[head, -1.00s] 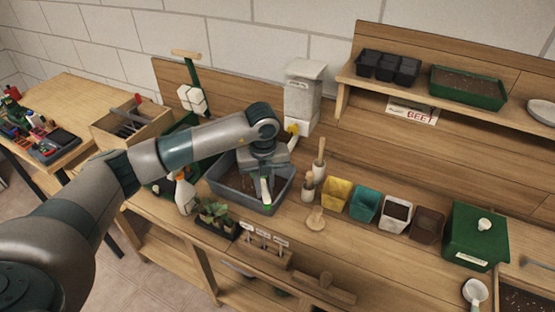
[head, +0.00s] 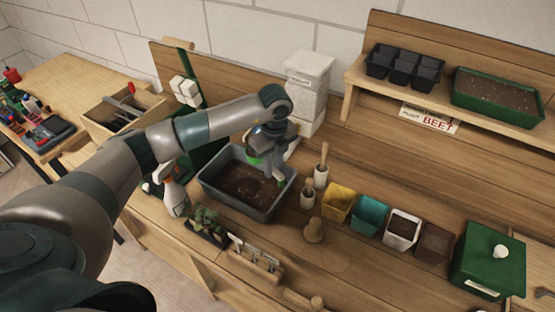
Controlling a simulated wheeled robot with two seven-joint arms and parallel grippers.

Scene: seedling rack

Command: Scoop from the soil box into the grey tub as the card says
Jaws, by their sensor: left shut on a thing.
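The grey tub (head: 208,190) stands on the bench at the centre, with dark soil in it. My left gripper (head: 266,170) is above the tub's back right part, pointing down. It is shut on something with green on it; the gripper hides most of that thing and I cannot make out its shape. The card (head: 430,118) hangs under the shelf and reads BEET in red; its smaller print is unreadable. The soil box is not in view now. My right gripper is not in view.
Right of the tub stand wooden-handled tools (head: 321,166), then yellow (head: 338,201), teal (head: 369,215), white (head: 402,229) and brown (head: 434,243) pots and a green lidded box (head: 489,262). Seedlings (head: 205,222) and a spray bottle (head: 173,195) stand at the front left. A white canister (head: 304,87) stands behind.

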